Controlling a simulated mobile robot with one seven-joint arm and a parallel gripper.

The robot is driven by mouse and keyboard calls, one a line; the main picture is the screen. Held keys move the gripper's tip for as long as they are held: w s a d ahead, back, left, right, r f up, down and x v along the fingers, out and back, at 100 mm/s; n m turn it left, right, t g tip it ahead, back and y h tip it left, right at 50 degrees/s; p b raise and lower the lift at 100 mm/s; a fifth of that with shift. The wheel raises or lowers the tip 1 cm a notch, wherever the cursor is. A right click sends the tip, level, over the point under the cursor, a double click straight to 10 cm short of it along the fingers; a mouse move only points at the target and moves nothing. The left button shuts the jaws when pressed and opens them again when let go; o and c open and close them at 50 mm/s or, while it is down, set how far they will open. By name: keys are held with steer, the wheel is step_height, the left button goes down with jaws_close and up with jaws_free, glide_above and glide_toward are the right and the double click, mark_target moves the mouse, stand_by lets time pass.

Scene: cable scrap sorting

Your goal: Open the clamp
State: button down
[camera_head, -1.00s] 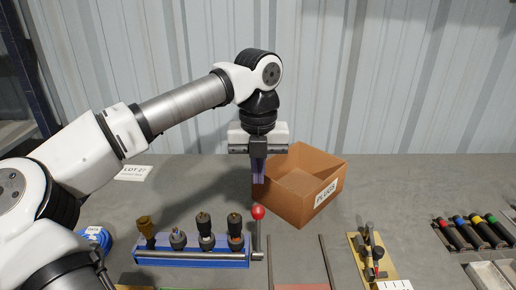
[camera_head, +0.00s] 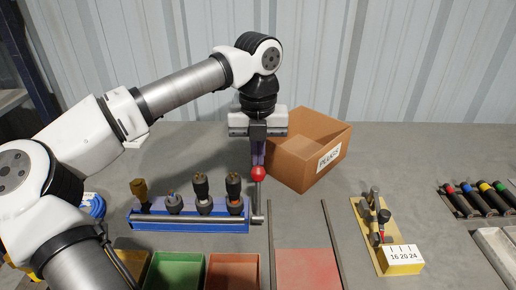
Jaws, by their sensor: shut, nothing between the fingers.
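The clamp appears to be the blue rack (camera_head: 190,224) at the left of the table, with a grey bar (camera_head: 185,217) along its front. Several plugs (camera_head: 202,190) stand in it behind the bar. At its right end a lever (camera_head: 258,198) stands upright, topped by a red ball (camera_head: 258,173). My gripper (camera_head: 258,161) points down with its fingers shut, nothing held. The fingers are at the red ball, which covers their tips; I cannot tell whether they touch.
A cardboard box (camera_head: 288,165) stands close behind and right of my gripper. Green (camera_head: 177,258) and red-brown (camera_head: 233,258) bins lie in front of the rack. A yellow board (camera_head: 365,237) with a small lever device and several coloured-banded cylinders (camera_head: 481,198) are at right.

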mark_target(258, 170)
steer(key=s, duration=0.4)
steer(key=shift+s+r+p, duration=0.2)
steer(key=shift+p, duration=0.1)
steer(key=s+b, duration=0.1)
steer(key=s, duration=0.2)
steer(key=shift+s, duration=0.15)
steer(key=shift+s+f+b, duration=0.3)
steer(key=shift+s+b, duration=0.15)
steer(key=shift+s, duration=0.35)
steer(key=shift+s+f+b, duration=0.25)
steer(key=shift+s+b, duration=0.2)
steer(key=shift+s, duration=0.3)
steer(key=shift+w, duration=0.15)
step_height(258, 170, up, 6)
steer(key=p, duration=0.3)
steer(key=shift+w+p, duration=0.4)
